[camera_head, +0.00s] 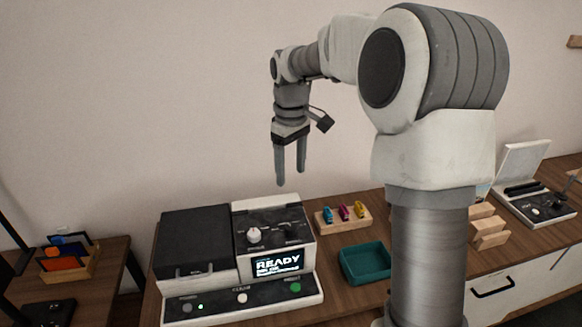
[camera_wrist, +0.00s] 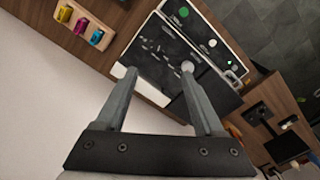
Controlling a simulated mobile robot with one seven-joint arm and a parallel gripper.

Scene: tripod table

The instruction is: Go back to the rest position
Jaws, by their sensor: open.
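My gripper (camera_head: 291,178) hangs in the air with its fingers pointing down, above and behind the machine on the table. Its two fingers are apart and nothing is between them. In the wrist view my gripper (camera_wrist: 158,72) is also open and empty, with the machine (camera_wrist: 190,45) beyond the fingertips. In the head view the machine (camera_head: 175,262) has a dark lid, a white knob and a screen reading READY. My arm is raised and bent, and it hides part of the table at the right.
A wooden holder (camera_head: 330,222) with blue, magenta and yellow pieces and an empty teal tray (camera_head: 366,262) stand right of the machine. Wooden blocks (camera_head: 488,232) and a white device (camera_head: 533,210) stand farther right. A side table (camera_head: 100,290) is at left. Air around my gripper is clear.

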